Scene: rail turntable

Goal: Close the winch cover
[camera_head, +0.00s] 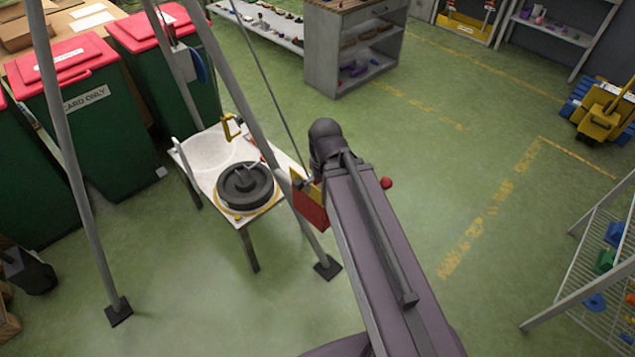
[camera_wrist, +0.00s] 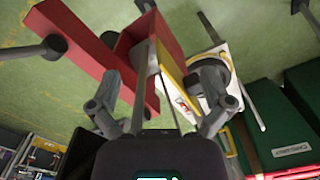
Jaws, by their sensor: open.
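The winch housing (camera_head: 309,207) is a red box with a yellow upper part on a tripod leg, partly hidden behind my arm. In the wrist view, a red box-shaped part (camera_wrist: 150,28) is near the top middle, with a yellow-edged panel with a label (camera_wrist: 178,88) below it. A long red panel (camera_wrist: 75,42) slants away to the left. I cannot tell which of these parts is the cover or how far it stands open. My gripper (camera_wrist: 165,88) is open, its fingers spread on either side of these parts; contact is unclear. The head view hides its fingers behind the arm.
A white table (camera_head: 210,150) with a dark round weight (camera_head: 245,186) stands beneath the tripod. Tripod legs (camera_head: 75,165) rise around it. Green bins with red lids (camera_head: 85,120) stand at left, a wire rack (camera_head: 600,270) at right. The floor right of my arm is mostly clear.

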